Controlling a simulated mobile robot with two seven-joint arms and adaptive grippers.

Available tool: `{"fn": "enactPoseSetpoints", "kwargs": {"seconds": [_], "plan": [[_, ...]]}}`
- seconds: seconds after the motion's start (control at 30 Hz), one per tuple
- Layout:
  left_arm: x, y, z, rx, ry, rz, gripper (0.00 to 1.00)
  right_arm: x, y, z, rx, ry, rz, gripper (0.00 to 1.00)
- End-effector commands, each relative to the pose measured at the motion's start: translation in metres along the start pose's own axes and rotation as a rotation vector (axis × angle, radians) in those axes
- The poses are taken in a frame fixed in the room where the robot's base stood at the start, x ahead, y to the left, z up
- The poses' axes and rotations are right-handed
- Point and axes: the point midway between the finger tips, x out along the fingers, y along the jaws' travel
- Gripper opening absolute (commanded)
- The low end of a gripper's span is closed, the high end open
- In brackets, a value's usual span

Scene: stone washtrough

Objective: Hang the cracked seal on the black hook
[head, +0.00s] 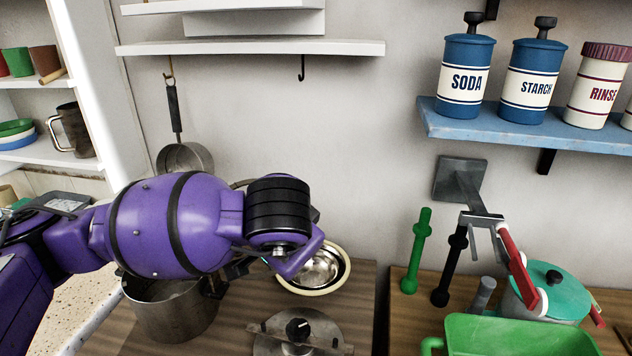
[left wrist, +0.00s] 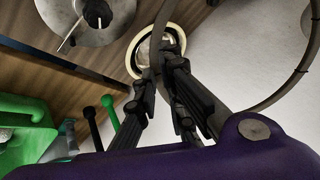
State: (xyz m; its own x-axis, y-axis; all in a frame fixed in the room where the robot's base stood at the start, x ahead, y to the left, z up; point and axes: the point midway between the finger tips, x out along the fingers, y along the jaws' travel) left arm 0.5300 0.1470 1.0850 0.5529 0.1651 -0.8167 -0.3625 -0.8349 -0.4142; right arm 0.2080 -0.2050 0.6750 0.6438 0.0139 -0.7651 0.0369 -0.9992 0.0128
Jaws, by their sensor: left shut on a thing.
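My left gripper (left wrist: 163,70) is shut on the cracked seal (left wrist: 161,28), a thin dark loop. In the left wrist view the loop rises from the fingers and curves round at the right. In the head view my purple left arm hides most of the gripper and the seal; only a short dark arc of it shows behind the wrist. The crack cannot be made out. The black hook (head: 302,68) hangs empty under the white shelf, above and apart from my gripper. My right gripper is not in view.
A pan (head: 186,158) hangs from a brass hook (head: 168,70) at the left. A cream-rimmed bowl (head: 341,277), a steel pot (head: 170,318) and a round metal lid (head: 270,345) are on the wooden counter. The wall below the black hook is clear.

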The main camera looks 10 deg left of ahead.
Motion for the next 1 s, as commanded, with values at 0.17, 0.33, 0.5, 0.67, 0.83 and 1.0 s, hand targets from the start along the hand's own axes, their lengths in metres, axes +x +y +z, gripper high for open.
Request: {"fn": "enactPoseSetpoints", "kwargs": {"seconds": [0.17, 0.33, 0.5, 0.67, 0.83, 1.0], "plan": [[-0.019, -0.026, -0.052, 0.219, 0.436, -0.128, 0.0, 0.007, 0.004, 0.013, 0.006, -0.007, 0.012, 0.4], [-0.06, -0.043, -0.091, 0.297, 0.723, -0.184, 0.0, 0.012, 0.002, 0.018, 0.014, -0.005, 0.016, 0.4], [-0.087, -0.048, -0.107, 0.31, 0.833, -0.205, 0.0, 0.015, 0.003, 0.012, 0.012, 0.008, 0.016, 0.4], [-0.091, -0.05, -0.11, 0.31, 0.846, -0.208, 0.0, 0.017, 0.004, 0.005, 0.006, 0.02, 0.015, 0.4], [-0.091, -0.05, -0.109, 0.309, 0.844, -0.206, 0.0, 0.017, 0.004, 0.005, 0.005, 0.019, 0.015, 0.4], [-0.091, -0.046, -0.11, 0.308, 0.847, -0.203, 0.0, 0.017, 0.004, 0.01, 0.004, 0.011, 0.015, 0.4]]}}
